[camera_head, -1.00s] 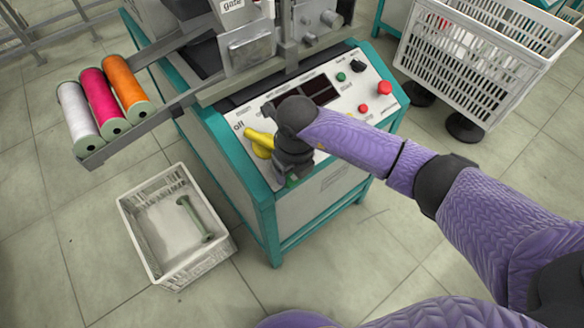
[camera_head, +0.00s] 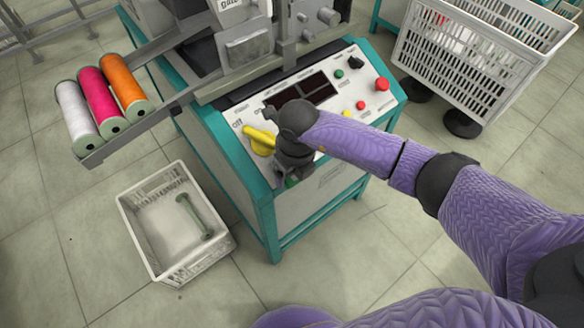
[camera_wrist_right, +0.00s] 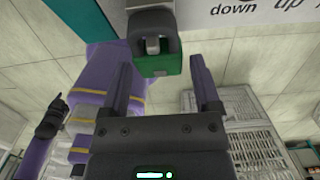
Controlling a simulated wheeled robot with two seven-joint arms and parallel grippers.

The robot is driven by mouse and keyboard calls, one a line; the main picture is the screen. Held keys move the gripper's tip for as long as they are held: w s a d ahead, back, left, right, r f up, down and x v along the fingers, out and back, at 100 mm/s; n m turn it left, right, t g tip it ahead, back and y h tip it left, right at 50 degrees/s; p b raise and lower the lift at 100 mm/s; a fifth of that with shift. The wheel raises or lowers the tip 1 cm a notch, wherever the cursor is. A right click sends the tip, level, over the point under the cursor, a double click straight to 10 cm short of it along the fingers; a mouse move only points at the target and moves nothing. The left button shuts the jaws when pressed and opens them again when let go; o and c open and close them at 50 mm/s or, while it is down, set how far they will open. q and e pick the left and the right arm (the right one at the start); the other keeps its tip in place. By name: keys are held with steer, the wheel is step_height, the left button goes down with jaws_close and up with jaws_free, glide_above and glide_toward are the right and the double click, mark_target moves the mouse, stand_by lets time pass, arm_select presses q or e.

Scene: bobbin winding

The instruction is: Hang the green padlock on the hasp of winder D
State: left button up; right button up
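The green padlock (camera_wrist_right: 156,66) shows in the right wrist view at the tips of my right gripper (camera_wrist_right: 161,62). The two fingers stand apart, one on each side of it, with a gap visible on both sides. Above its green body is a dark loop with a grey metal piece in it. I cannot tell whether the shackle passes through the hasp. In the head view my right gripper (camera_head: 292,172) points down at the front of the winder (camera_head: 300,200), beside the yellow switch handle (camera_head: 259,139), and mostly hides the padlock.
The winder's sloping panel has a red button (camera_head: 382,84) and a black knob (camera_head: 355,63). A rack (camera_head: 95,157) with white, pink and orange spools juts out left. A white crate (camera_head: 150,262) with a bobbin stands on the floor. A larger basket (camera_head: 480,55) stands back right.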

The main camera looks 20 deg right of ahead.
steer(key=shift+o, duration=1)
steer(key=shift+r, duration=0.1)
arm_select(q)
steer(key=r+p, duration=0.5)
steer(key=shift+w, duration=0.35)
arm_select(e)
step_height(320, 180, up, 10)
steer(key=shift+s, duration=0.3)
arm_select(q)
steer(key=shift+w, duration=0.2)
arm_select(e)
steer(key=shift+d, duration=0.1)
arm_select(q)
steer(key=shift+s, duration=0.45)
steer(key=shift+w, duration=0.25)
steer(key=shift+w, duration=0.25)
